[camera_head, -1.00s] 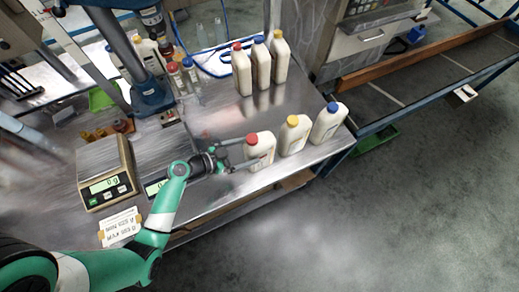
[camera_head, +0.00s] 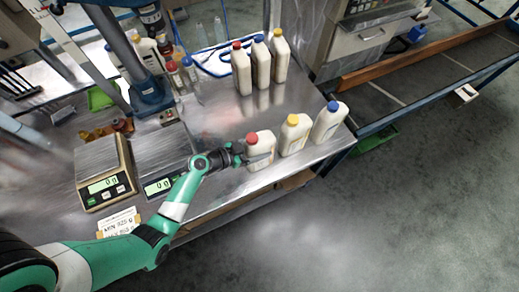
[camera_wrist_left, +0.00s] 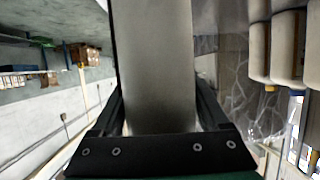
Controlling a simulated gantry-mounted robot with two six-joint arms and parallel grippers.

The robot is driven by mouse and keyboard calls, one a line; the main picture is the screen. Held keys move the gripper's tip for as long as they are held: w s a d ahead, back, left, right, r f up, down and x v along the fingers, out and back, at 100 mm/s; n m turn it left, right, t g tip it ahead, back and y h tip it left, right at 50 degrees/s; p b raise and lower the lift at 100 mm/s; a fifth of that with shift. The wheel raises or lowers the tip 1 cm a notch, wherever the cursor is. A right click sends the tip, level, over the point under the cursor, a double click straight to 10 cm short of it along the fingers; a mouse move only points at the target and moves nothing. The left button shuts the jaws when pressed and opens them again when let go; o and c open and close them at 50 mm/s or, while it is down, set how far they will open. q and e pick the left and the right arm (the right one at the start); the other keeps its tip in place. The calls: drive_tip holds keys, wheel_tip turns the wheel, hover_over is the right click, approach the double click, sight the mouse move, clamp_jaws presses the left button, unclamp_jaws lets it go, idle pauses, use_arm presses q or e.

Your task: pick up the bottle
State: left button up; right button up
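A white bottle with a red cap (camera_head: 262,152) stands upright on the metal table (camera_head: 222,196), at the left end of the front row. My left gripper (camera_head: 250,158) is at this bottle from the left, its fingers around the body below the cap. In the left wrist view, the pale bottle body (camera_wrist_left: 155,60) fills the space between the two dark fingers of my left gripper (camera_wrist_left: 157,100). The fingers lie very close along both sides; whether they press on it cannot be told. My right gripper is not in view.
Beside it stand a yellow-capped bottle (camera_head: 294,135) and a blue-capped bottle (camera_head: 329,122). Three similar bottles (camera_head: 261,64) form a row behind. Two scales (camera_head: 104,178) with displays sit to the left. The table's front edge is close below the front row.

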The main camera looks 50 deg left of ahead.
use_arm(q)
clamp_jaws()
drive_tip(key=shift+r, duration=0.1)
drive_tip(key=shift+r, duration=0.1)
